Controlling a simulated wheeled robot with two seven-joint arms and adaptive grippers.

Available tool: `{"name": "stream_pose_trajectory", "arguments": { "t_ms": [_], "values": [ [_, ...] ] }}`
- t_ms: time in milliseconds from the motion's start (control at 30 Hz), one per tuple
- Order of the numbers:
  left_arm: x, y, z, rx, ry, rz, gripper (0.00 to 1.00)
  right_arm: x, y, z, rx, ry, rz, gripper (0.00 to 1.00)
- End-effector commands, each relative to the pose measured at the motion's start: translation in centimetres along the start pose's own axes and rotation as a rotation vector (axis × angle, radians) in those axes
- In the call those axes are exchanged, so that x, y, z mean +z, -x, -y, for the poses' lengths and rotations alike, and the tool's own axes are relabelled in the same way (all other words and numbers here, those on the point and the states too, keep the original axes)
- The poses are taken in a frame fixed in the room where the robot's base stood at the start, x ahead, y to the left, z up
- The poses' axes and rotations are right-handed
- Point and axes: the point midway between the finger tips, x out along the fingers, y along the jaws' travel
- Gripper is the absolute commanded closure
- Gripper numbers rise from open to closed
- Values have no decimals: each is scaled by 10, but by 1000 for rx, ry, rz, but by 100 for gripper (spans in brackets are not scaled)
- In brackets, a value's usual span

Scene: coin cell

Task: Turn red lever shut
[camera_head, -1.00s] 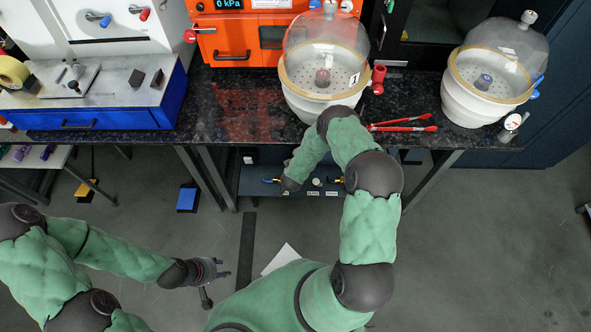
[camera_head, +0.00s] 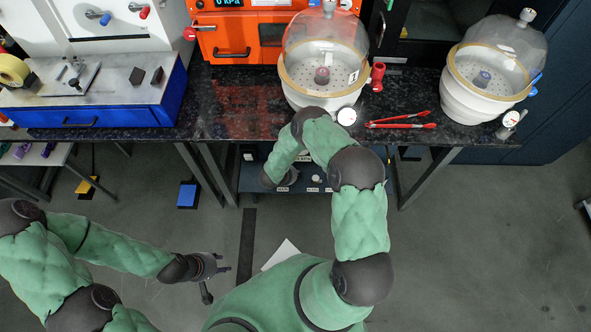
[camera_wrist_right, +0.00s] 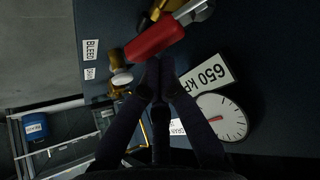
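The red lever (camera_wrist_right: 155,37) shows in the right wrist view, slanting up to the right on a brass valve body (camera_wrist_right: 165,8). My right gripper (camera_wrist_right: 160,72) has its dark fingers brought together just below the lever. The tips are at or very near its lower edge; I cannot tell whether they touch, and nothing shows between them.
In the right wrist view a dial gauge (camera_wrist_right: 218,118) and a "650 KP" label (camera_wrist_right: 206,75) sit right of the fingers. A white-tipped fitting (camera_wrist_right: 122,78) lies left of them.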

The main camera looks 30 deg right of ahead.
Motion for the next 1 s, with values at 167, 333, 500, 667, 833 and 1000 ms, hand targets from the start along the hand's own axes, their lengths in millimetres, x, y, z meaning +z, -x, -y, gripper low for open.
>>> {"name": "stream_pose_trajectory", "arguments": {
  "t_ms": [167, 333, 500, 667, 833, 1000],
  "values": [
    [0, 0, 0, 0, 0, 0, 60, 9, 6, 0, 103, -130, 1, 100],
    [0, -3, 1, 0, 0, 0, 60, 15, 11, 0, 204, -257, 0, 100],
    [0, -7, 2, 0, 0, 0, 60, 23, 16, 0, 305, -383, 0, 100],
    [0, -12, 4, 0, 0, 0, 60, 28, 20, 2, 396, -498, 1, 100],
    [-1, -16, 6, 0, 0, 0, 60, 34, 24, 5, 480, -600, 1, 100],
    [-1, -19, 7, 0, 0, 0, 60, 37, 28, 7, 535, -668, 1, 100]
  ]
}}
